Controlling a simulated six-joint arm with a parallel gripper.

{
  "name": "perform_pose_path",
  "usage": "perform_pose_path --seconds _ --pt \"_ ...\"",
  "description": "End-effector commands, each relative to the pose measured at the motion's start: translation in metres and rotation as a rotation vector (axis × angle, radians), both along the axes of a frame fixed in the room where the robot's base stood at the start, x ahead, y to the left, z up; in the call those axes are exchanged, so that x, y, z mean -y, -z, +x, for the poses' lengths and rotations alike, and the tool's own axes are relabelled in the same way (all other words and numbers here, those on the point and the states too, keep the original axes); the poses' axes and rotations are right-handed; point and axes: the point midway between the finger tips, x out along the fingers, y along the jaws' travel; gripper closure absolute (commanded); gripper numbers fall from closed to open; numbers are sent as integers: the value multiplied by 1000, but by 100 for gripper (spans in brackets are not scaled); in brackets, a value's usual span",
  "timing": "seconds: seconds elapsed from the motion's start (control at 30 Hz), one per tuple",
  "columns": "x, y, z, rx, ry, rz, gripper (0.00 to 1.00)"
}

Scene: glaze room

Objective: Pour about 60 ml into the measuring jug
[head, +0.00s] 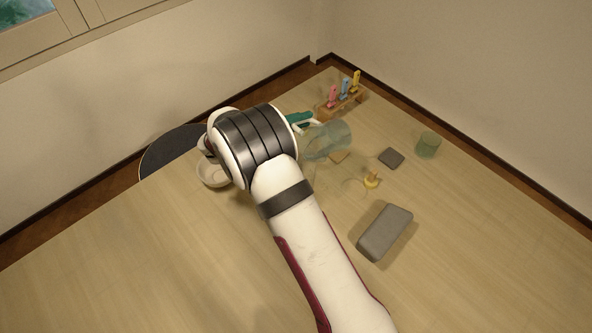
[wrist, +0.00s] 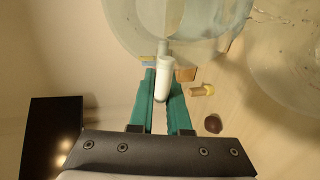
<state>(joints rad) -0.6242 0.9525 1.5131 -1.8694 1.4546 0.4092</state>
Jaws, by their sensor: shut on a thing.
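My gripper (head: 300,120) has teal fingers, and in the wrist view (wrist: 163,98) they are shut on the white handle (wrist: 166,72) of a clear vessel (wrist: 185,22). In the head view this vessel (head: 328,140) is pale, see-through and looks tilted; any liquid in it is hard to make out. A second clear vessel (wrist: 290,65), with faint marks near it, fills the right of the wrist view and may be the measuring jug. In the head view only faint outlines show below the held vessel, so I cannot tell its level.
A rack (head: 340,108) with pink, blue and yellow tools stands at the back. A green glass (head: 428,145), a dark block (head: 391,158), a small yellow item (head: 372,181) and a grey case (head: 385,232) are to the right. A white bowl (head: 212,177) is left of my arm. The table's front left is clear.

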Motion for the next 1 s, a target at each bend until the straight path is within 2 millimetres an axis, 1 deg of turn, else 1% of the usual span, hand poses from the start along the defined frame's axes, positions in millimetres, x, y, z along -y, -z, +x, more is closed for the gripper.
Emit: perform_pose_path --seconds 0.47,1.0 --pt "-1 -1 0 11 -3 -12 100" --pt "-6 -4 -5 53 -1 -59 100"
